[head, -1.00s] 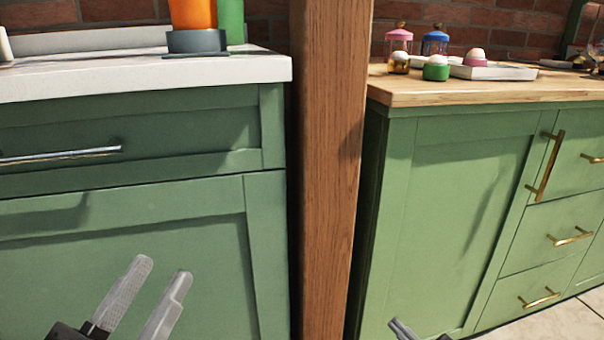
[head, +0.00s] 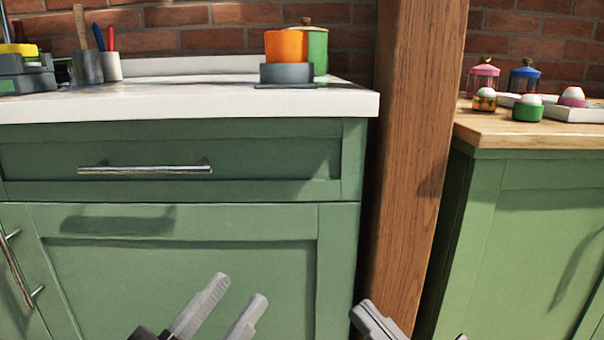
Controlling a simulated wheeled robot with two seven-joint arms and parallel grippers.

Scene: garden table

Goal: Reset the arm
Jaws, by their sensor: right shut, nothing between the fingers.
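My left gripper (head: 231,301) shows at the bottom of the head view, in front of the green cabinet door. Its two grey fingers are spread apart with nothing between them. My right gripper (head: 372,320) is at the bottom edge, to the right of the left one, in front of the foot of the wooden post. Its fingers are together and hold nothing. Most of both arms is out of view.
A white counter (head: 200,105) holds an orange container (head: 286,46) on a grey base. A wooden post (head: 418,150) stands between it and a wooden counter (head: 500,130) with small jars. A green cabinet (head: 180,275) is below the white counter.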

